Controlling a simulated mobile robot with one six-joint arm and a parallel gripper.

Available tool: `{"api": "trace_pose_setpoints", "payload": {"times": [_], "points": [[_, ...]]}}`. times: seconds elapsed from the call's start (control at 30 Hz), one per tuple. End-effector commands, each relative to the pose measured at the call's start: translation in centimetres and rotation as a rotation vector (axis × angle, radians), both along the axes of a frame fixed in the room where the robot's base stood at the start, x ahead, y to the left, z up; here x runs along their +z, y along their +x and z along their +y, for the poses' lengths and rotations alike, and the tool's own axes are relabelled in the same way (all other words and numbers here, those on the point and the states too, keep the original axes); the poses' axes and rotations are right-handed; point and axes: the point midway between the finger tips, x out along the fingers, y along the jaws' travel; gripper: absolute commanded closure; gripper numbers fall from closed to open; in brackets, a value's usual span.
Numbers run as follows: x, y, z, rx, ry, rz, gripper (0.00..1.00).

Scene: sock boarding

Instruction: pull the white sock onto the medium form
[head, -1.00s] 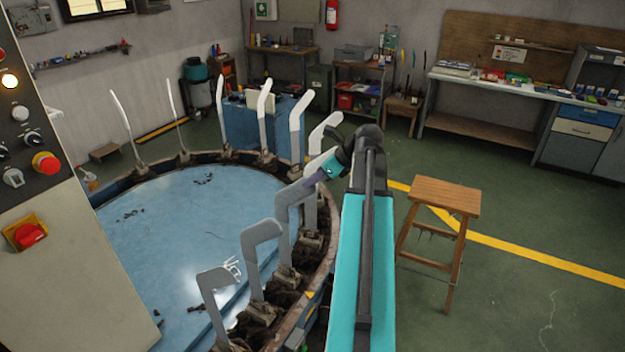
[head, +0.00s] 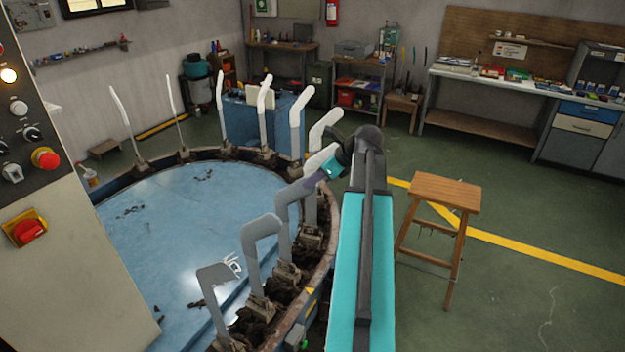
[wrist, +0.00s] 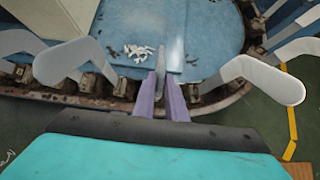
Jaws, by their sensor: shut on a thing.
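Several upright, foot-shaped forms stand around the rim of a round blue table. My gripper (head: 318,178) is at the top of a grey form (head: 283,230) on the table's right side. In the wrist view its purple fingers (wrist: 161,100) are shut on a thin grey thing (wrist: 160,68), seen edge-on. I cannot tell whether this is bare form or sock cloth. A pale form (head: 321,160) stands just behind the fingers. I cannot pick out the white sock as a separate thing, nor tell which form is medium.
The blue table (head: 190,225) has a dark, rough rim with clamps. In the wrist view, pale forms stand close on the left (wrist: 60,62) and right (wrist: 268,78). A wooden stool (head: 442,192) stands to the right on the green floor. A control panel (head: 70,260) is at left.

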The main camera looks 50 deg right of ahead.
Motion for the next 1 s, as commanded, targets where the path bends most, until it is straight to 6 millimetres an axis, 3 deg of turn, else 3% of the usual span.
{"api": "trace_pose_setpoints", "payload": {"times": [0.17, 0.2, 0.33, 0.73, 1.0], "points": [[-0.3, 0.0, 0.0, 0.000, 0.000, 0.000, 1.00], [-0.3, 0.0, 0.0, 0.000, 0.000, 0.000, 0.87], [-0.3, 0.0, 0.0, 0.000, 0.000, 0.000, 0.67], [-0.2, -0.1, 0.0, 0.000, 0.000, 0.000, 0.67], [1.0, -1.3, -0.4, -0.001, -0.001, -0.001, 0.67]]}}
